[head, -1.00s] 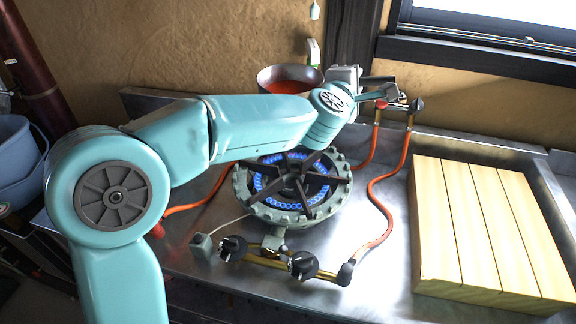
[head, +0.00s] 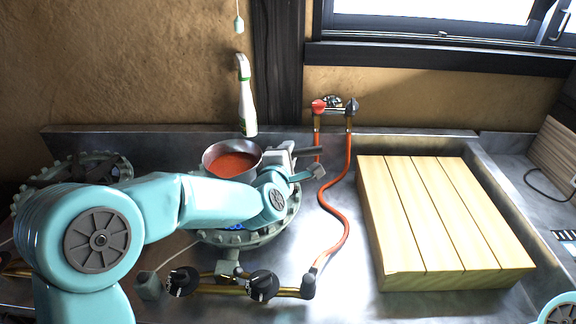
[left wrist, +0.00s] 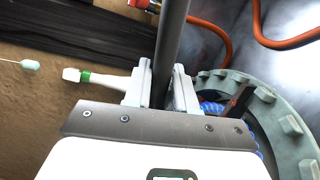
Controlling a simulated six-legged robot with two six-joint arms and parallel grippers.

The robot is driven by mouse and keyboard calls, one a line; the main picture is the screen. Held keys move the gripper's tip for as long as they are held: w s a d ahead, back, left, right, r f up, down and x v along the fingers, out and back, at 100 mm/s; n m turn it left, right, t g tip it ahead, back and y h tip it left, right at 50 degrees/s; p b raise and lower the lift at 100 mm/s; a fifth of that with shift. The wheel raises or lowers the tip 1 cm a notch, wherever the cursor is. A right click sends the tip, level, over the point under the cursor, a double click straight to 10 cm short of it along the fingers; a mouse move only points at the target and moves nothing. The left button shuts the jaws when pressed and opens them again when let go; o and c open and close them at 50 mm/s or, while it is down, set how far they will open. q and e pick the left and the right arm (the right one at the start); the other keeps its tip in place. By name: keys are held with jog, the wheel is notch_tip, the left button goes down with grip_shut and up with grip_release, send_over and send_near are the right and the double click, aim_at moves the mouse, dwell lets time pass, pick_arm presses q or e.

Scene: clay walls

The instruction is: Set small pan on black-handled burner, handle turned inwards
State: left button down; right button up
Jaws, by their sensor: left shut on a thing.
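The small pan (head: 232,162) is silver and holds red-orange sauce. Its dark handle (head: 312,151) points right in the head view. My left gripper (head: 287,165) is shut on this handle; the left wrist view shows the dark handle (left wrist: 172,40) between the fingers (left wrist: 160,84). The pan is over the back of the burner with black knobs (head: 262,286); I cannot tell whether it touches the grate. The burner's green-grey ring (head: 277,228) is partly hidden by my left arm. Blue flame (left wrist: 212,108) shows in the left wrist view. My right gripper is out of view.
A second burner (head: 105,165) stands at the back left, partly behind my arm. A white bottle with a green band (head: 246,100) is behind the pan. An orange hose (head: 340,205) runs right of the burner. A slatted wooden board (head: 440,225) fills the right counter.

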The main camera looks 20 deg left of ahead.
pick_arm(q)
notch_tip(320, 180, down, 3)
jog(key=shift+w+r, duration=0.1)
jog(key=shift+w, duration=0.05)
jog(key=shift+r, duration=0.1)
jog(key=shift+b, duration=0.3)
jog(key=c, duration=0.9)
grip_release()
jog(key=shift+f, duration=0.3)
jog(key=shift+r, duration=0.1)
